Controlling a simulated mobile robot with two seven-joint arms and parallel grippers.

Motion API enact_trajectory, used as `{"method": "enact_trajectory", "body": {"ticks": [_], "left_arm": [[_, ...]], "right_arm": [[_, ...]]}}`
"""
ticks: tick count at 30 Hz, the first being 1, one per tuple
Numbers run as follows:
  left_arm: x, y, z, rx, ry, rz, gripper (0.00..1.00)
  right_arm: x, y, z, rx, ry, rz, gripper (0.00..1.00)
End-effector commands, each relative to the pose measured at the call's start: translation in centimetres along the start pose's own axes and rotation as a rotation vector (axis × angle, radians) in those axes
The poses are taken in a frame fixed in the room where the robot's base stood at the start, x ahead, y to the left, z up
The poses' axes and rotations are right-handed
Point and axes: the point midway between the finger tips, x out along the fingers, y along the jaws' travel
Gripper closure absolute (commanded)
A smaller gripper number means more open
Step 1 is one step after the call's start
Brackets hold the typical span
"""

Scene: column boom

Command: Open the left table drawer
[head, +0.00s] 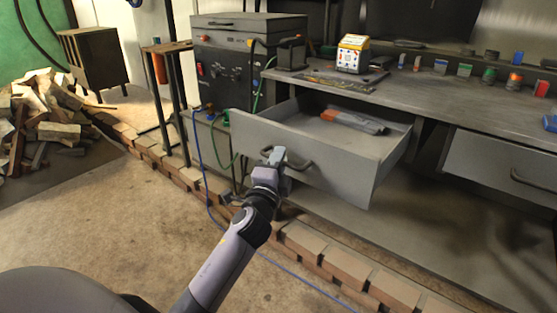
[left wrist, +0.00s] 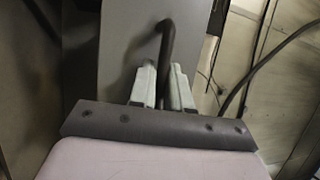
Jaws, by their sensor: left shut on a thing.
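The left table drawer (head: 330,170) is a grey metal box that stands well out from under the workbench in the head view. Its inside shows, with a grey and orange tool (head: 352,121) lying in it. My left gripper (head: 276,156) is at the drawer's front, shut on the dark bar handle (head: 302,166). In the left wrist view the two pale fingers (left wrist: 163,88) close around the curved handle (left wrist: 166,45), with the grey drawer front (left wrist: 125,45) behind it. My right gripper is in neither view.
The workbench top (head: 440,95) carries a yellow and white device (head: 353,54) and several small coloured items. A second drawer (head: 500,165) at the right is shut. A dark machine (head: 235,70) stands left of the bench. Bricks (head: 330,262) line the floor below; a blue cable (head: 205,175) runs past.

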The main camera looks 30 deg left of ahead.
Motion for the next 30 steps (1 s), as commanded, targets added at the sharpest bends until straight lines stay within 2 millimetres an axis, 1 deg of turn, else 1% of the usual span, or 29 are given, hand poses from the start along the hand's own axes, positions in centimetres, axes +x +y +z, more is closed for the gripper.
{"method": "enact_trajectory", "body": {"ticks": [16, 17, 26, 30], "left_arm": [[0.0, 0.0, 0.0, 0.0, 0.0, 0.001, 1.0], [0.0, 0.0, 0.0, 0.0, 0.0, 0.001, 0.77], [-0.1, 0.0, 0.0, 0.0, 0.0, 0.0, 0.77], [-1.0, 0.1, 0.0, -0.001, 0.001, 0.001, 0.77]], "right_arm": [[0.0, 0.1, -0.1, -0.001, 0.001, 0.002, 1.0], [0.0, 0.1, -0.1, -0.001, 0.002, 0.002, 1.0], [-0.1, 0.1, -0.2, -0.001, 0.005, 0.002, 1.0], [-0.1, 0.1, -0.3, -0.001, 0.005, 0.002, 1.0]]}}
